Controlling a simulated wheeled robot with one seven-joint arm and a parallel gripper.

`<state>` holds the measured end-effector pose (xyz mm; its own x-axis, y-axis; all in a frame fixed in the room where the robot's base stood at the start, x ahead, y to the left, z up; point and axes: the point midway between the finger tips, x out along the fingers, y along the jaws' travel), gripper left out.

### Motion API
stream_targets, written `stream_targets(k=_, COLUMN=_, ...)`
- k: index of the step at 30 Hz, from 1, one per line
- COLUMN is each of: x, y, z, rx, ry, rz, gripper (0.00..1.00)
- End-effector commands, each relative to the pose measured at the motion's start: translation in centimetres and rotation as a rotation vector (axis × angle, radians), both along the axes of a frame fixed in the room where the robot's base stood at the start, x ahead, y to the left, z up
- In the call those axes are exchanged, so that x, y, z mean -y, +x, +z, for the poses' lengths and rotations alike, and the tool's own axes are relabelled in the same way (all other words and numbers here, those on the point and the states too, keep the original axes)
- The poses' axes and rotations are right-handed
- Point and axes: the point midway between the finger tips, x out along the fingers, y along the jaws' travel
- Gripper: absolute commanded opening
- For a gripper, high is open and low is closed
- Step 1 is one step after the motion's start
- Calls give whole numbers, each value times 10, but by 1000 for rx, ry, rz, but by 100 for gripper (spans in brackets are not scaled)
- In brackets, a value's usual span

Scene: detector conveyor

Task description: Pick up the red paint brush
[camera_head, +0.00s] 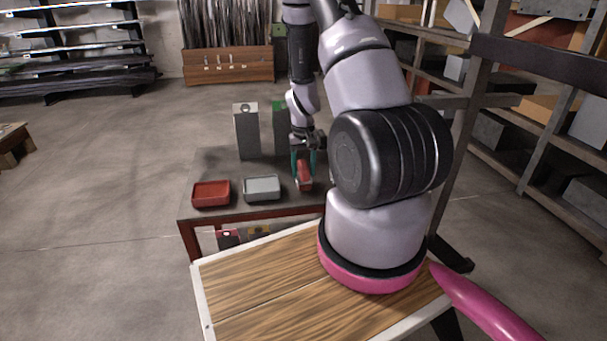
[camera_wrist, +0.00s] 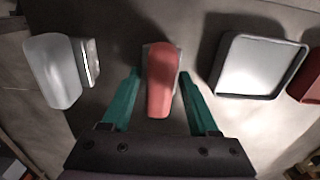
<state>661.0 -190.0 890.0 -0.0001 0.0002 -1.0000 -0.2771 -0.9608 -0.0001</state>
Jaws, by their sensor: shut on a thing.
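The red paint brush (camera_head: 305,176) is between the teal fingers of my gripper (camera_head: 304,164), above the dark table at its right part. In the wrist view, the brush (camera_wrist: 161,85) stands between the fingertips of my gripper (camera_wrist: 160,76), its red body pointing toward the camera. A small grey part of it shows behind the red. My gripper is shut on the brush. I cannot tell whether the brush still touches the table.
A red tray (camera_head: 211,204) and a grey tray (camera_head: 262,196) sit left of my gripper on the dark table (camera_head: 228,166). A grey upright box (camera_head: 246,133) stands behind. In the wrist view a white object (camera_wrist: 52,72) lies left of the brush.

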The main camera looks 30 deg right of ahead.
Motion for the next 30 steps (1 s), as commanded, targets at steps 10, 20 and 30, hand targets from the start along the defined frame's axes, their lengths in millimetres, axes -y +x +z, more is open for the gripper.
stream_targets(k=10, x=-1, y=1, z=51, rx=5, ry=0, rz=1, gripper=0)
stream_targets(k=20, x=0, y=1, z=101, rx=2, ry=0, rz=1, gripper=0)
stream_targets(k=30, x=0, y=0, z=105, rx=0, ry=0, rz=0, gripper=57)
